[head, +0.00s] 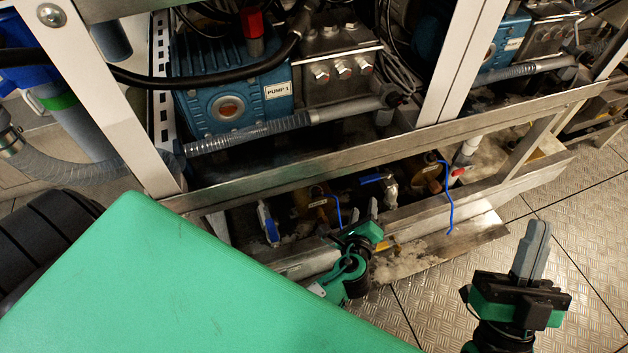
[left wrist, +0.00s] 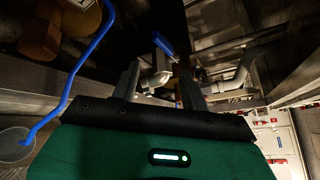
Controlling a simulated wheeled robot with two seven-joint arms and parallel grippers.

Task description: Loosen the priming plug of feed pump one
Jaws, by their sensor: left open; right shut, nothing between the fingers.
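Two bronze pump bodies with small labels sit low behind the frame's lower rail in the head view, one near the centre (head: 316,202) and one to its right (head: 432,172). I cannot read which is feed pump one, and the priming plug is not clear there. In the left wrist view a bronze body with a hex-shaped part (left wrist: 38,38) shows at upper left. My left gripper (head: 358,213) is open beside the centre bronze body, its fingers (left wrist: 158,75) apart with nothing held. My right gripper (head: 537,232) is shut and empty over the floor at right.
A blue pump labelled PUMP 1 (head: 230,102) stands above the metal rail (head: 390,150). Blue-handled valves (head: 372,178) and thin blue tubes (head: 449,205) crowd the low bay. A green panel (head: 170,275) fills the lower left. The plate floor (head: 580,250) at right is clear.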

